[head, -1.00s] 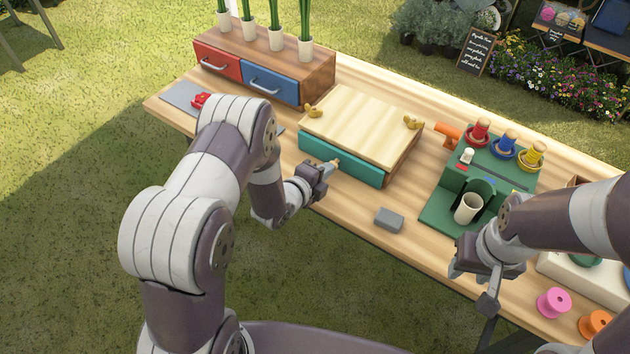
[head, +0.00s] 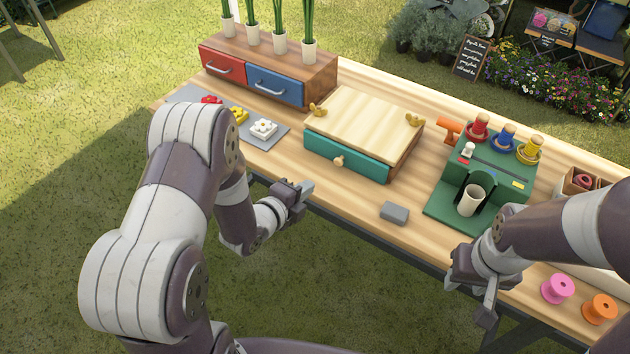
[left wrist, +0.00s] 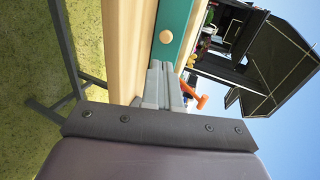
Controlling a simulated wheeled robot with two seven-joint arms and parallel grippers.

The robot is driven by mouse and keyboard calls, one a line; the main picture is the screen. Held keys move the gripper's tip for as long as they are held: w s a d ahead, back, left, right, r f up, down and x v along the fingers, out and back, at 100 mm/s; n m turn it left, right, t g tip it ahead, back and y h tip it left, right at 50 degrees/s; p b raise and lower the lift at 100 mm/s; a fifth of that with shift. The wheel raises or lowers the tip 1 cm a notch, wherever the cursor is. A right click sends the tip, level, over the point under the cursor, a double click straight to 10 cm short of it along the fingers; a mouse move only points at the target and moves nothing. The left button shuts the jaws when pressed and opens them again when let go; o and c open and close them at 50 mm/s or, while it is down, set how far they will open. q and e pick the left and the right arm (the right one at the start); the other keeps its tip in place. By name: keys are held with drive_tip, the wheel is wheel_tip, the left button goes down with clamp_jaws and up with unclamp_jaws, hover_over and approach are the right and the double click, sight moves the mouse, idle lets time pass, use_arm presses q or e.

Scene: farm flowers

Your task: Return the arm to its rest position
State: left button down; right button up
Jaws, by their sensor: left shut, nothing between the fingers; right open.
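My left gripper (head: 304,190) is shut and empty just off the front edge of the wooden table, to the lower left of the teal drawer (head: 361,165). In the left wrist view its fingers (left wrist: 162,85) are together, with the round wooden knob (left wrist: 166,36) of the teal drawer beyond them and apart from them. The drawer sits shut or nearly shut under the light wooden box top (head: 364,122). My right gripper (head: 484,307) is open at the table's front edge, below the green stand, with nothing seen in it.
A grey block (head: 394,212) lies on the table between the drawer box and the green stand (head: 447,206) with its white cup (head: 471,200). Pink (head: 557,288) and orange (head: 600,308) spools stand at the right. Flower pieces lie on a grey mat (head: 270,140). Grass before the table is clear.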

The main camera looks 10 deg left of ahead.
use_arm(q)
drive_tip(key=s+a+f+n+g+y+p, duration=0.1)
drive_tip(key=s+a+f+n+g+y, duration=0.15)
drive_tip(key=s+n+g, duration=0.35)
drive_tip(key=s+a+f+n+g+y, duration=0.2)
drive_tip(key=s+a+n, duration=0.25)
drive_tip(key=n, duration=0.25)
drive_tip(key=s+d+r+n+g+p, duration=0.1)
drive_tip(key=s+d+r+n, duration=0.1)
drive_tip(key=r, duration=0.5)
drive_tip(key=s+d+r+n+g+p, duration=0.1)
drive_tip(key=s+r+n+g+p, duration=0.1)
drive_tip(key=s+r+n, duration=0.3)
wheel_tip(320, 180, up, 3)
drive_tip(key=shift+s+d+r+n, duration=0.1)
drive_tip(key=shift+s+d+n, duration=0.2)
drive_tip(key=shift+n, duration=0.7)
drive_tip(key=shift+y, duration=0.25)
